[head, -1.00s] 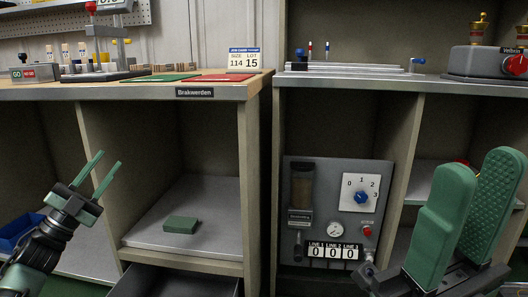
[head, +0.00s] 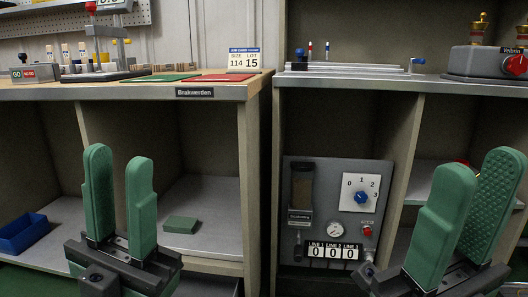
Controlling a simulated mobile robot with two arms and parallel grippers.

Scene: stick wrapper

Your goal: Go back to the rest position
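My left gripper (head: 119,195) is at the lower left of the head view, its two green fingers upright and apart with nothing between them. It is in front of the cabinet's lower opening. My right gripper (head: 456,215) is at the lower right, its green fingers spread apart and empty, in front of the right cabinet. Neither gripper is seen touching anything.
A green block (head: 181,225) lies on the lower shelf. A blue bin (head: 23,233) is at far left. A grey panel (head: 300,265) with dial and counter stands between the grippers. Above are the worktop (head: 225,91) and a red-knobbed device (head: 480,63).

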